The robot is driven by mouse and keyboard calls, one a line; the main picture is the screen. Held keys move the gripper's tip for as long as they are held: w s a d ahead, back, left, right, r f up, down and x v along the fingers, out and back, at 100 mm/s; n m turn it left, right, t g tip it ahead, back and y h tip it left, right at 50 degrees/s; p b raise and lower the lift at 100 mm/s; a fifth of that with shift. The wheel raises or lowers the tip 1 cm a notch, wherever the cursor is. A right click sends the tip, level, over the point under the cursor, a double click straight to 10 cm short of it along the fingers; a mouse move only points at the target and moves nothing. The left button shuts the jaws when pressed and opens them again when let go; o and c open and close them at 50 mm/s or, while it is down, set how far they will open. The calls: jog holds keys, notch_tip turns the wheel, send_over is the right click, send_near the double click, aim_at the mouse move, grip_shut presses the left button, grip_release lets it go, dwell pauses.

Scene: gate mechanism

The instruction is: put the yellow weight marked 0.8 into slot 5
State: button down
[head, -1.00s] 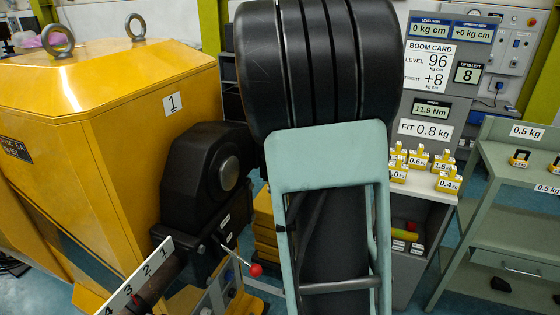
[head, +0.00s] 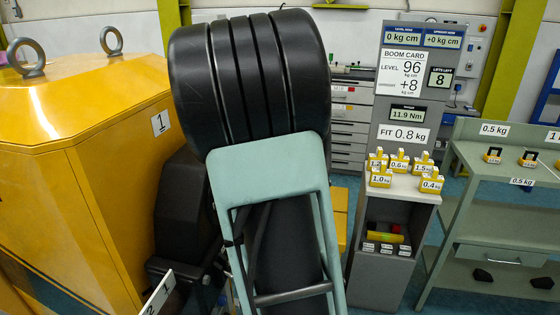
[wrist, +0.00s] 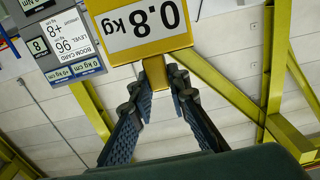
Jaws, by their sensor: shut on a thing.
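My gripper (wrist: 156,84) is shut on the stem of the yellow weight marked 0.8 kg (wrist: 142,34) in the wrist view. The gripper and the held weight do not show in the head view, where my arm fills the middle. Slot 5 is not in view.
A yellow machine (head: 75,190) fills the left. Several yellow weights (head: 399,162) stand on a grey cabinet (head: 420,191) under a display panel (head: 392,104) reading "FIT 0.8 kg". A green shelf unit (head: 490,205) with more weights stands at the right. Floor shows between cabinet and shelf.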

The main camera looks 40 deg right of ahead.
notch_tip(320, 180, down, 24)
jog(key=shift+f, duration=0.2)
dwell(0.4)
jog(key=shift+f, duration=0.1)
jog(key=c, duration=2.2)
grip_release()
jog(key=shift+f, duration=0.15)
jog(key=shift+c, duration=0.2)
jog(key=o, duration=0.4)
jog(key=b+v, duration=0.2)
jog(key=v, duration=0.9)
jog(key=shift+s+a, duration=0.1)
jog(key=shift+a, duration=0.05)
jog(key=shift+s+a, duration=0.25)
jog(key=shift+s, duration=0.05)
